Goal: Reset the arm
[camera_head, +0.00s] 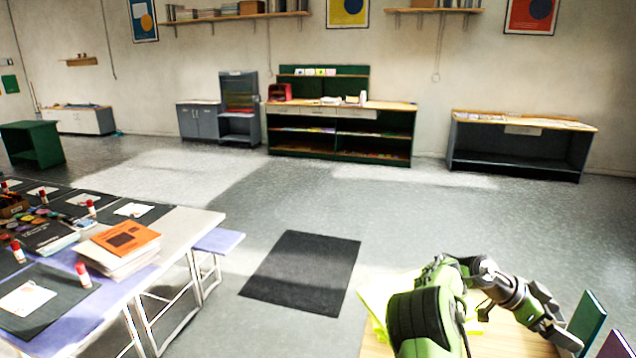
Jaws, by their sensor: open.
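My arm, green and black with grey end links, shows at the bottom right. It bends over a light wooden tabletop (505,340) and points down to the right. My gripper (562,324) is at its end, with the jaws apart and nothing visible between them. It is just left of an upright dark green panel (587,318). I cannot tell whether it touches the panel. My arm hides part of the tabletop.
A collage table (180,228) with papers, glue sticks and an orange-topped stack (122,245) is at left. A black mat (303,270) lies on open floor. Cabinets (340,130) line the back wall.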

